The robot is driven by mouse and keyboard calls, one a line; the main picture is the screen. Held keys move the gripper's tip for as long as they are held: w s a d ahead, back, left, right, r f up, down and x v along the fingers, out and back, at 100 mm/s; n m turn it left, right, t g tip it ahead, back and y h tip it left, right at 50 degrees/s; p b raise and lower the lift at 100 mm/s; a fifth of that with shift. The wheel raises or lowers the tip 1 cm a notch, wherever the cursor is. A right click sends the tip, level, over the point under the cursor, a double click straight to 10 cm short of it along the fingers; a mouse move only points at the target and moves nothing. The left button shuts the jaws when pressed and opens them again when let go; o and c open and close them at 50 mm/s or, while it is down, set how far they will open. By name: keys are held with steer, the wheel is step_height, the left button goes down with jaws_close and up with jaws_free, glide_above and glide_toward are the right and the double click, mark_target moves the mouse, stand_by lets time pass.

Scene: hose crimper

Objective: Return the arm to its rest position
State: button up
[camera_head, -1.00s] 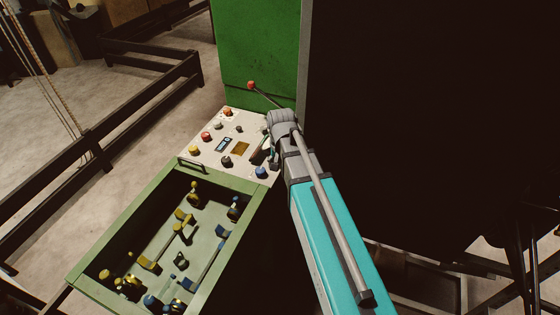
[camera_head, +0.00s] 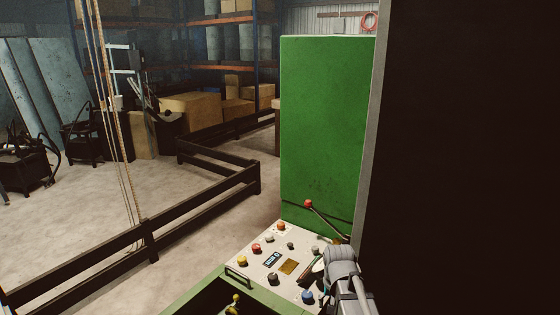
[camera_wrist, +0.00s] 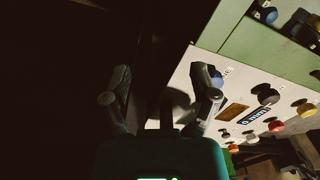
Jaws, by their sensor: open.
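My gripper (camera_wrist: 158,92) is open and empty in the wrist view, its two fingers spread apart. In the head view the grey end of my arm (camera_head: 342,270) is at the lower right, over the right edge of a pale control panel (camera_head: 248,261). The panel also shows in the wrist view (camera_wrist: 196,108), beyond the right finger. I cannot tell the exact gap between the fingers and the panel. The rest of my arm is mostly cut off by the bottom of the head view.
A red-knobbed lever (camera_head: 308,204) stands by the panel. A tall green cabinet (camera_head: 325,125) rises behind it, with a large dark surface (camera_head: 470,160) at right. A green-rimmed bin (camera_head: 195,294) lies below. Dark rails (camera_head: 150,243) cross the floor at left; open floor (camera_head: 175,205) lies beyond.

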steer(key=s+n, duration=0.2)
steer(key=s, duration=0.5)
steer(key=shift+n, duration=0.4)
steer(key=shift+c, duration=1.3)
steer(key=shift+d, duration=0.1)
steer(key=shift+d, duration=0.1)
